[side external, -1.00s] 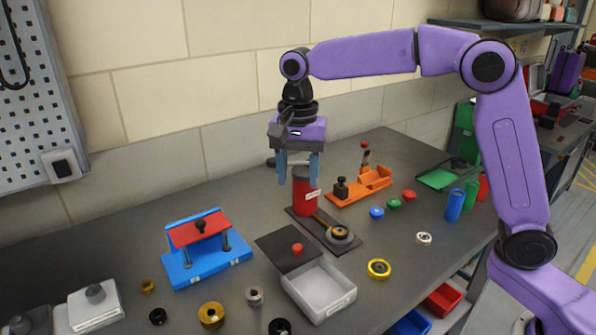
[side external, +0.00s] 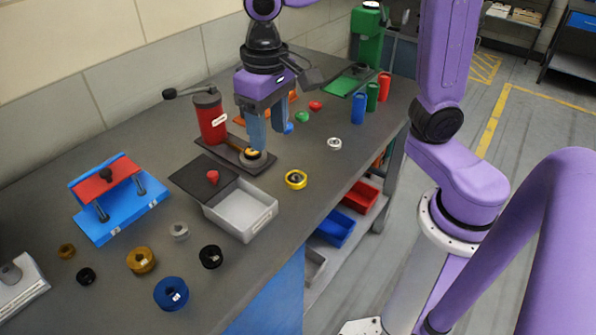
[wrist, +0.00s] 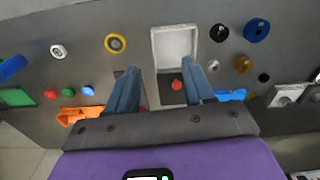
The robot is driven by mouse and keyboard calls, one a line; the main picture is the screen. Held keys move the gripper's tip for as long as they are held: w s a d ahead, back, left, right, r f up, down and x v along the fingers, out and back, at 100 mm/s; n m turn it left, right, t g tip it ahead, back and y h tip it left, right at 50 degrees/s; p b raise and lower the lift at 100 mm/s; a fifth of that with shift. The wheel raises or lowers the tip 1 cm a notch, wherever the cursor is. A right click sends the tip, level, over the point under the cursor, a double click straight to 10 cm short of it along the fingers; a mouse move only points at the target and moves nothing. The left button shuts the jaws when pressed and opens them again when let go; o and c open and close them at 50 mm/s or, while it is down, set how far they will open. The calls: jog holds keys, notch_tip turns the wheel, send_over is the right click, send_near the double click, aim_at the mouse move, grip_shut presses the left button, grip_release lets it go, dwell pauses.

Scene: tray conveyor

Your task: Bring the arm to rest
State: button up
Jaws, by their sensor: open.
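My gripper (side external: 268,138) is open and empty, pointing down above the bench in the side view. Its two blue-grey fingers also show in the wrist view (wrist: 161,80), apart with nothing held between them. In the side view the fingers appear to the right of a red cylinder (side external: 210,122) with a dark side handle. The cylinder stands on a dark base plate (side external: 233,150) that carries a round disc (side external: 253,159) at its front end. The fingers hide part of an orange fixture (side external: 240,121) behind them. Their exact height above the bench cannot be told.
An open white tray (side external: 262,222) with a red-knobbed dark lid (side external: 190,177) lies in front. A blue fixture (side external: 120,213) stands left. Several rings, including a yellow one (side external: 296,180), are scattered about. Blue, green and red cylinders (side external: 372,97) stand near a green machine (side external: 366,40).

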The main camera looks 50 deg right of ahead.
jog(key=s+d+f+n, duration=0.3)
jog(key=s+d+n, duration=0.2)
jog(key=s, duration=0.3)
jog(key=s+d+f+n, duration=0.3)
jog(key=s+d+n, duration=0.2)
jog(key=s, duration=0.3)
jog(key=shift+s+d+n, duration=0.15)
jog(key=shift+s+n, duration=0.15)
jog(key=shift+n, duration=0.5)
